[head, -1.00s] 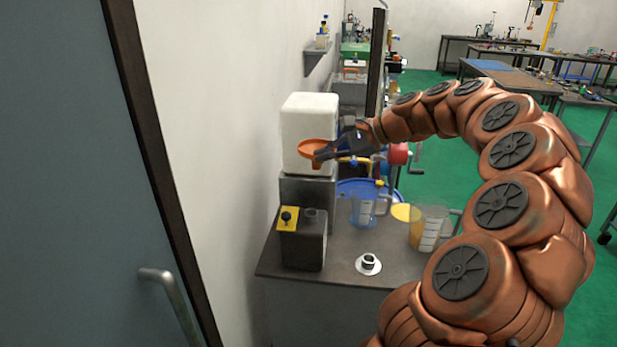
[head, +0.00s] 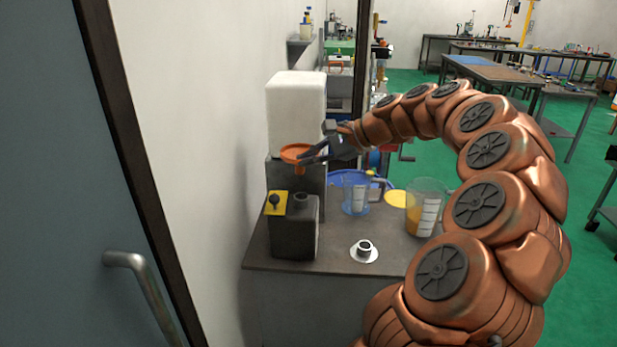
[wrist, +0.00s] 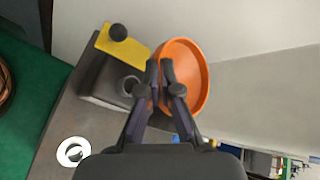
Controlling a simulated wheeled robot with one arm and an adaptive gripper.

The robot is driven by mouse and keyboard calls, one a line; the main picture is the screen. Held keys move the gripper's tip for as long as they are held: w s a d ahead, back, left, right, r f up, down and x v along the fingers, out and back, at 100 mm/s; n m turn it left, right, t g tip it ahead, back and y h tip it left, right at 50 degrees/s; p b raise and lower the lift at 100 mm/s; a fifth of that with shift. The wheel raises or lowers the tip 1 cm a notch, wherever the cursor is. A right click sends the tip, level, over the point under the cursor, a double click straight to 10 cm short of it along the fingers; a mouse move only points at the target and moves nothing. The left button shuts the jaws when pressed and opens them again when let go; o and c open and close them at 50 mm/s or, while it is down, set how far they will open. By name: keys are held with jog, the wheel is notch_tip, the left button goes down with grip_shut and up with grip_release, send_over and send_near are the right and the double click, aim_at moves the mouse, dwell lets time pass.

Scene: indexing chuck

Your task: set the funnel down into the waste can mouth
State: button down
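The orange funnel (head: 296,153) is held upright, its spout pointing down, above the dark waste can (head: 294,228). My gripper (head: 306,159) is shut on the funnel's rim; in the wrist view the two fingertips (wrist: 160,72) pinch the near wall of the orange bowl (wrist: 187,75). The can's open mouth (head: 301,198) is a short raised neck on its top, and it also shows in the wrist view (wrist: 130,84), left of the fingers. The spout is apart from the mouth, above it. The spout is hidden in the wrist view.
A yellow plate with a black knob (head: 275,203) sits beside the can mouth. A white tank (head: 297,110) stands behind. A clear jug (head: 355,195), a jug with orange liquid (head: 424,208) and a white flanged ring (head: 364,251) stand to the right on the bench.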

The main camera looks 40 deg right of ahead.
jog(key=shift+f+b, duration=0.3)
jog(key=shift+f, duration=0.4)
jog(key=shift+f, duration=0.1)
jog(key=shift+f+b, duration=1.6)
jog(key=shift+f, duration=0.8)
jog(key=shift+s+f+b, duration=0.1)
jog(key=shift+f+b, duration=0.65)
jog(key=shift+f, duration=1)
jog(key=c, duration=1.2)
grip_release()
jog(key=shift+c, duration=0.2)
jog(key=shift+d, duration=0.1)
jog(key=v, duration=1.2)
